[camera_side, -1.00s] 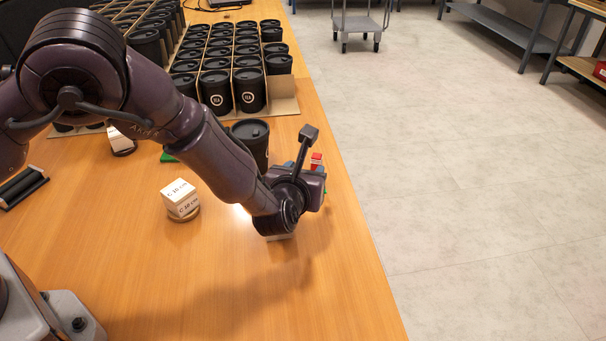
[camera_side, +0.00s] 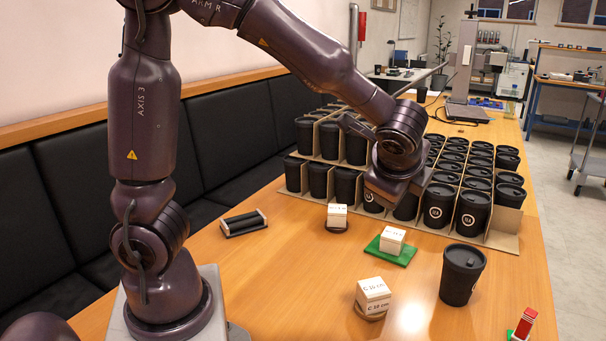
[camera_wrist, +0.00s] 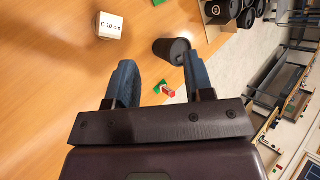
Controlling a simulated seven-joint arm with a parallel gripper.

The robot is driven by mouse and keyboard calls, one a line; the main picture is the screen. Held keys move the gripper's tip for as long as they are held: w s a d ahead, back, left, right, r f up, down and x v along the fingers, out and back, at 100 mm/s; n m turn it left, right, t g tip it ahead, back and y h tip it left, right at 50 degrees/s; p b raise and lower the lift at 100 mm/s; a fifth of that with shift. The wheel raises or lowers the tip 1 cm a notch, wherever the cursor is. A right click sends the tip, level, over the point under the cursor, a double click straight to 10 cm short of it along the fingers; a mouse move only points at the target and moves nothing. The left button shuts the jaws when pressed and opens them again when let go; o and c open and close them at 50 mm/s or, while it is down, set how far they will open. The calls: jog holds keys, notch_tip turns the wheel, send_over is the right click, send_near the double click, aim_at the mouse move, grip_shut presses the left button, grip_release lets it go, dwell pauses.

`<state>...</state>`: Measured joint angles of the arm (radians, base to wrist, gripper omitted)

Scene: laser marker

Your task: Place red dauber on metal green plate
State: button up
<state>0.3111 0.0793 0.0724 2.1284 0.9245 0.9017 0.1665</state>
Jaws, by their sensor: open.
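The red dauber (camera_side: 525,321), a small red block, stands near the table's right edge, low in the side view. A small green piece (camera_side: 511,335) shows at its foot; I cannot tell whether it stands on it. The dauber also shows in the wrist view (camera_wrist: 169,92), beyond and between the fingers. A flat green plate (camera_side: 405,258) lies mid-table with a white cube (camera_side: 392,240) on it. My gripper (camera_wrist: 157,62) is open and empty, its blue-grey fingers wide apart. In the side view it is raised near the cup box, well away from the dauber; its fingers are hidden there.
A black lidded cup (camera_side: 462,275) stands between the plate and the dauber. White cubes on round bases (camera_side: 373,295) (camera_side: 337,217) stand to the left. A cardboard box (camera_side: 500,240) of several black cups fills the back. A black roller tray (camera_side: 244,223) lies left.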

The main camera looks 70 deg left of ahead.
jog(key=s+d+r+n+h, duration=0.1)
jog(key=s+r+n+h, duration=0.1)
jog(key=s+n, duration=0.3)
jog(key=s+d+r+n+t+h, duration=0.1)
jog(key=s+n+h, duration=0.4)
jog(key=s, duration=0.6)
jog(key=shift+s+r+n, duration=0.25)
jog(key=shift+r+n, duration=0.45)
jog(key=shift+r, duration=0.15)
jog(key=shift+d, duration=0.1)
